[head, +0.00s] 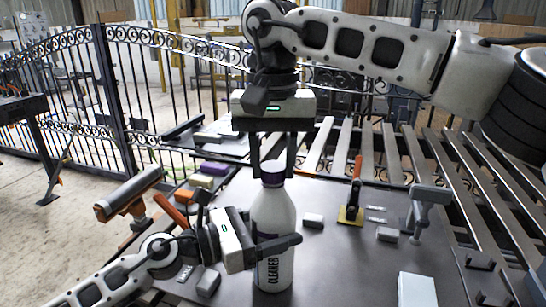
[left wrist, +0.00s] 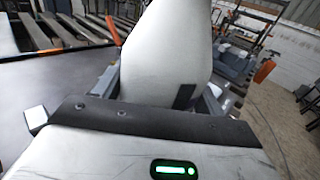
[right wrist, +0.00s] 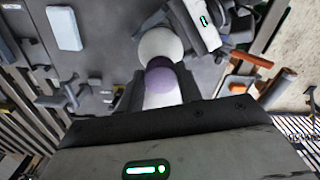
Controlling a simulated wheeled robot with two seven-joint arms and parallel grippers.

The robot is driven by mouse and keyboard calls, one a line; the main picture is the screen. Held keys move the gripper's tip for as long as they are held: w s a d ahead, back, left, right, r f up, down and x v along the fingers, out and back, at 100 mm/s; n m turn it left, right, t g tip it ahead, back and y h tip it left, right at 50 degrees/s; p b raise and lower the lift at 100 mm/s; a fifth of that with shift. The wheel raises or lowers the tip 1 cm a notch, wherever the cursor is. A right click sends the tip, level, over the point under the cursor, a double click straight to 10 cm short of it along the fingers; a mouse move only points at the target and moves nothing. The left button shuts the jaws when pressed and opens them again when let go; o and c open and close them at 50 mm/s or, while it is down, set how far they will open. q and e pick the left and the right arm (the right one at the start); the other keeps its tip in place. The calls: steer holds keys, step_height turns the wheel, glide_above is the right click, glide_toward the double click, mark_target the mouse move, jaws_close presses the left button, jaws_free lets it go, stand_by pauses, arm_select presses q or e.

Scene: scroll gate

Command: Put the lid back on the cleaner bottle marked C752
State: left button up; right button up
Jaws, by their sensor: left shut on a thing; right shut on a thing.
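The white cleaner bottle (head: 273,220) stands upright on the dark table, with "CLEANER" lettering on its side. The marking C752 cannot be read. My left gripper (head: 272,246) is shut around the bottle's body from the left; the bottle's white side fills the left wrist view (left wrist: 170,50). In the right wrist view the purple lid (right wrist: 160,78) sits between the fingers, over the bottle's white shoulder (right wrist: 158,44). Whether it is seated or threaded cannot be told.
A yellow-based tool with an orange handle (head: 352,205) and a grey clamp (head: 428,205) stand right of the bottle. A pale box (head: 416,290) lies at the front right. Metal slats edge the table behind.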

steer(key=m, duration=0.5)
steer(key=shift+a+m, duration=0.15)
steer(key=shift+m, duration=0.15)
steer(key=m, duration=0.4)
steer(key=shift+w+m, duration=0.1)
steer(key=shift+m, duration=0.3)
steer(key=m, duration=0.5)
steer(key=shift+w+a, duration=0.1)
steer(key=m, duration=0.5)
steer(key=shift+w, duration=0.15)
steer(key=m, duration=0.4)
steer(key=shift+m, duration=0.4)
steer(key=m, duration=0.7)
steer(key=shift+w+d+m, duration=0.15)
steer(key=shift+d+m, duration=0.05)
steer(key=shift+m, duration=0.1)
steer(key=m, duration=0.5)
steer(key=shift+d, duration=0.1)
steer(key=m, duration=0.4)
steer(key=shift+d+m, duration=0.1)
steer(key=shift+m, duration=0.3)
steer(key=o, duration=1)
